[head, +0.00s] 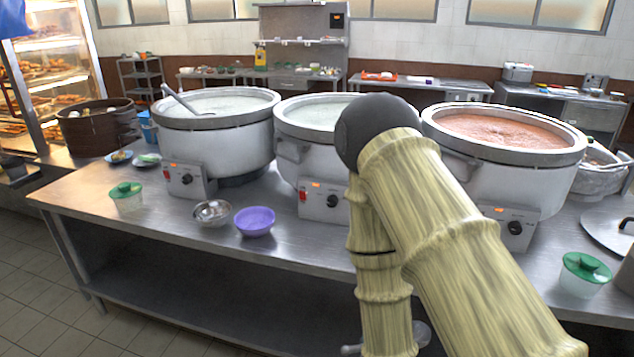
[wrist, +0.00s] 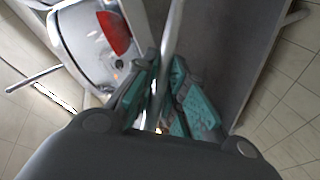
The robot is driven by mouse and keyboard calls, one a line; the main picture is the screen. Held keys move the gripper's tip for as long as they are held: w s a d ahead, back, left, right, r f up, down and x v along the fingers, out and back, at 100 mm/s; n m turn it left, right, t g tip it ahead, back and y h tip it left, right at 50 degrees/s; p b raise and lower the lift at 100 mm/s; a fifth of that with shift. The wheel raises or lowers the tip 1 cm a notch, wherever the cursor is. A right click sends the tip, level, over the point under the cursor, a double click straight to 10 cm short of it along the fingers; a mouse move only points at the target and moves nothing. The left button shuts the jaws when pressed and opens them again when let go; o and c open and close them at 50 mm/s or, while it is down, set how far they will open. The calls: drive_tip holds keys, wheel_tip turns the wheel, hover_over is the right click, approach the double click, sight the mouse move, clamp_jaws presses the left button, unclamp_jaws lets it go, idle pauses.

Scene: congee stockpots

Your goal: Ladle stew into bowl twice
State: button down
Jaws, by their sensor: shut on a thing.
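My gripper (wrist: 164,64) shows in the wrist view with its teal fingers closed around a thin metal rod (wrist: 175,28), which looks like a ladle handle; the rod's far end is out of view. In the head view my arm hides the gripper. The reddish-brown stew (head: 502,130) fills the right stockpot (head: 470,172). A purple bowl (head: 254,221) and a metal bowl (head: 212,212) sit side by side at the table's front. Another ladle (head: 182,99) leans in the left stockpot (head: 215,140).
The middle stockpot (head: 308,150) holds pale congee and is partly behind my arm. Green-lidded containers stand at the left (head: 126,196) and right (head: 584,273) of the steel table (head: 120,235). A steamer basket (head: 97,128) is at the back left. A metal lid (head: 610,228) lies at the right.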

drive_tip(key=s+a+r+p, duration=0.2)
drive_tip(key=s+a+p, duration=0.1)
drive_tip(key=s+p, duration=0.3)
drive_tip(key=shift+s+a+p, duration=0.15)
drive_tip(key=shift+s+p, duration=0.2)
drive_tip(key=shift+s, duration=0.5)
drive_tip(key=shift+w, duration=0.1)
drive_tip(key=w+d+f, duration=0.1)
drive_tip(key=w+d, duration=0.1)
drive_tip(key=w, duration=0.2)
drive_tip(key=w+d, duration=0.3)
drive_tip(key=w, duration=0.1)
drive_tip(key=w+d+f, duration=0.1)
drive_tip(key=w+d, duration=0.2)
drive_tip(key=w, duration=0.1)
drive_tip(key=shift+f, duration=0.35)
